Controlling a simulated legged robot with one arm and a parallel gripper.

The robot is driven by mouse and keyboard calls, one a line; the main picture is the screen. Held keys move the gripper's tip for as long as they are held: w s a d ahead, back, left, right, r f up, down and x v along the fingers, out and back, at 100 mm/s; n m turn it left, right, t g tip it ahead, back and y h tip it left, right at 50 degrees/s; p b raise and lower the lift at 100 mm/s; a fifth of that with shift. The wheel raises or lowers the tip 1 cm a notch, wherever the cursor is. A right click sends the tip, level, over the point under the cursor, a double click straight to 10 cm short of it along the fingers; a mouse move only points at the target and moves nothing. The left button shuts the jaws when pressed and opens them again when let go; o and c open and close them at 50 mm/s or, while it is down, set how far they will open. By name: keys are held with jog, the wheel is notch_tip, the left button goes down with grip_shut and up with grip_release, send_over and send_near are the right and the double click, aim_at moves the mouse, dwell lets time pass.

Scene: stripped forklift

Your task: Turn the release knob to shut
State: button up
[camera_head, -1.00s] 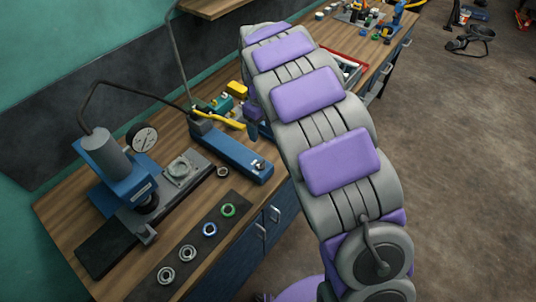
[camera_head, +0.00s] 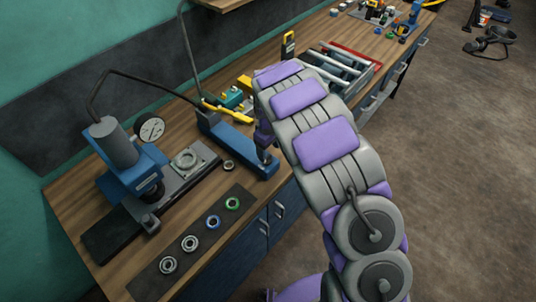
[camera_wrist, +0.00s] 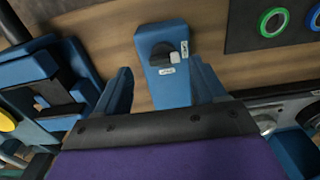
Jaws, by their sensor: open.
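The release knob (camera_wrist: 163,53) is a dark round knob on the end of the blue pump body (camera_wrist: 170,88). Two small white labels sit by it, too small to read surely. In the wrist view my gripper (camera_wrist: 163,84) is open, with one blue finger on each side of the pump body and the knob between and beyond the fingertips. I see no contact with the knob. In the head view the pump body (camera_head: 236,143) lies along the bench, and my gripper (camera_head: 264,138) is over its near end, partly hiding the knob.
A blue press with a gauge (camera_head: 150,128) stands left of the pump, joined by a black hose. A dark mat (camera_head: 180,262) with several rings lies in front. A red-edged tray (camera_head: 350,58) and yellow tools are behind my arm.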

aim_at(267, 157)
notch_tip(267, 157, down, 2)
jog(key=shift+a+f, duration=0.15)
jog(key=shift+f, duration=0.1)
jog(key=shift+a+f, duration=0.55)
jog(key=shift+f, duration=0.1)
jog(key=shift+d, duration=0.3)
jog(key=shift+c, duration=0.3)
jog(key=shift+d+r, duration=0.1)
jog(key=shift+d, duration=0.1)
jog(key=c, duration=0.3)
jog(key=shift+a, duration=0.2)
jog(key=c, duration=0.7)
